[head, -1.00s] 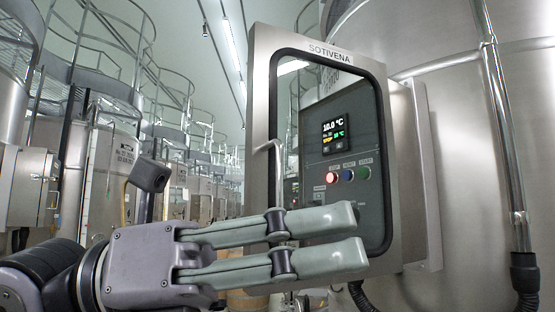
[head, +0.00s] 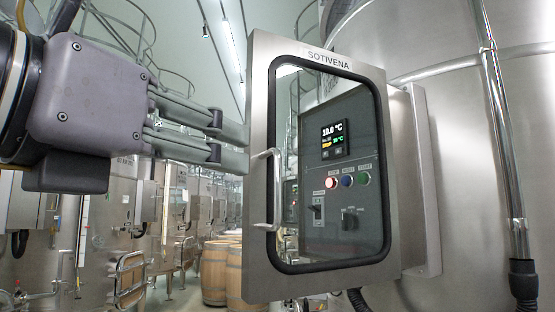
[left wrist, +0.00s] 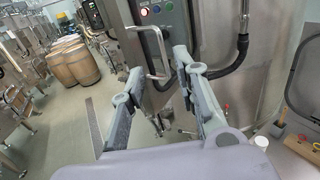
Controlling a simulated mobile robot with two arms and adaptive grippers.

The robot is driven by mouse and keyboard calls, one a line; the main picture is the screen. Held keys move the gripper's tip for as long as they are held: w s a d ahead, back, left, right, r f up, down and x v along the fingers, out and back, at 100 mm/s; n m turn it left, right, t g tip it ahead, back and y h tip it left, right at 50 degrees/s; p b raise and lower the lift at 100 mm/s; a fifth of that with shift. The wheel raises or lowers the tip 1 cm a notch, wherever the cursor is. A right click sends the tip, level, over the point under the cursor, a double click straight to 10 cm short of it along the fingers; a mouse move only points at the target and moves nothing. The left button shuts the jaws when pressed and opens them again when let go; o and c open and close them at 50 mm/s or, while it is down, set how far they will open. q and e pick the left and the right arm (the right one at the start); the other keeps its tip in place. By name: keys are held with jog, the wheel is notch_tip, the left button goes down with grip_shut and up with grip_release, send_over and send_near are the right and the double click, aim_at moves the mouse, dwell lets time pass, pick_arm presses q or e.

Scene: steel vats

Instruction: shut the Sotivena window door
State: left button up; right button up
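The Sotivena window door (head: 262,200) has a steel frame, a black-sealed glass pane and a name label at its top. It stands ajar, out from the control cabinet (head: 422,180); vats show through the left part of the glass. Its bar handle (head: 276,190) is on the left side. My left gripper (head: 246,146) is open and empty, its fingertips at the door's left edge in the head view, above and left of the handle. In the left wrist view, the handle (left wrist: 163,52) shows between the parted fingers (left wrist: 158,68), not gripped. My right gripper is out of view.
A large steel vat (head: 460,120) with a vertical pipe (head: 503,150) stands behind and right of the cabinet. Wooden barrels (head: 221,272) and more vats line the aisle at the left. A black hose (left wrist: 225,62) runs below the cabinet.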

aim_at(275, 168)
pick_arm(q)
jog(key=p+x, duration=0.4)
jog(key=x, duration=0.7)
jog(key=shift+w+d+r, duration=0.1)
jog(key=shift+w+d, duration=0.1)
jog(key=shift+w, duration=0.15)
jog(key=shift+w+d, duration=0.3)
jog(key=shift+w, duration=0.1)
jog(key=shift+c, duration=0.5)
grip_shut()
